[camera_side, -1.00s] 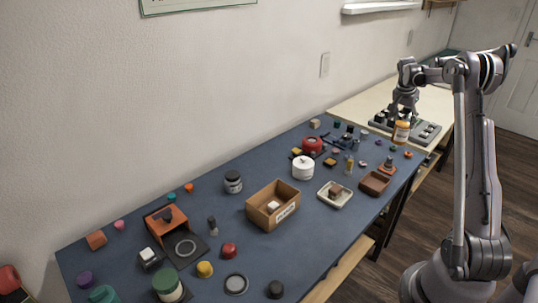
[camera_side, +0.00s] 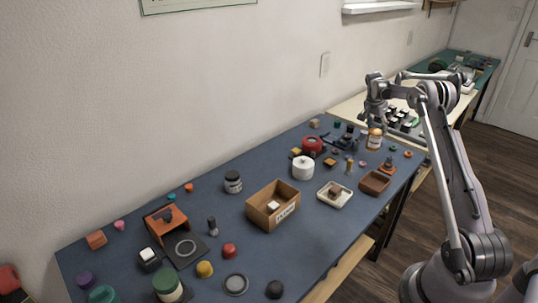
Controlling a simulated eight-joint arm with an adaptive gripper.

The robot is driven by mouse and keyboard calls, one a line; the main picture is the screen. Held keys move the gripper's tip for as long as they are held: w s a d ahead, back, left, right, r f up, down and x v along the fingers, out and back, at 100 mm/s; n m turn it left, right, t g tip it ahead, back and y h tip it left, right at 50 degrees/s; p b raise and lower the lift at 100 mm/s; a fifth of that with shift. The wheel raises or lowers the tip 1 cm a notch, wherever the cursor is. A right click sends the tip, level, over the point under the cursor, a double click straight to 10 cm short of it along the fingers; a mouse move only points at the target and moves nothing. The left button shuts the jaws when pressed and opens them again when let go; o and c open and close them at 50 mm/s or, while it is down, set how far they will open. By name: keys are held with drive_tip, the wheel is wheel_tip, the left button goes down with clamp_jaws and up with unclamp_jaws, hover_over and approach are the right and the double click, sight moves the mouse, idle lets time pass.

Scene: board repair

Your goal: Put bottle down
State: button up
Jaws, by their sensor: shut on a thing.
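The bottle (camera_side: 374,141) is small, amber-orange with a pale label band. It is upright at the far right end of the blue table. My gripper (camera_side: 376,123) points down from above and is shut on the bottle's top. The fingers are small here and partly merge with the dark things behind. I cannot tell whether the bottle's base touches the table or hangs just above it.
The blue table (camera_side: 120,246) holds many small items. A brown tray (camera_side: 375,182) and several small pieces lie near the bottle. A white pot (camera_side: 303,168) and a cardboard box (camera_side: 262,215) stand further left. A grey rack (camera_side: 410,131) is behind, on the pale table.

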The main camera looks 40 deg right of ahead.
sight(375, 135)
drive_tip(key=shift+f, duration=1.95)
drive_tip(key=shift+f, duration=0.1)
drive_tip(key=o, duration=1.3)
drive_tip(key=shift+o, duration=0.2)
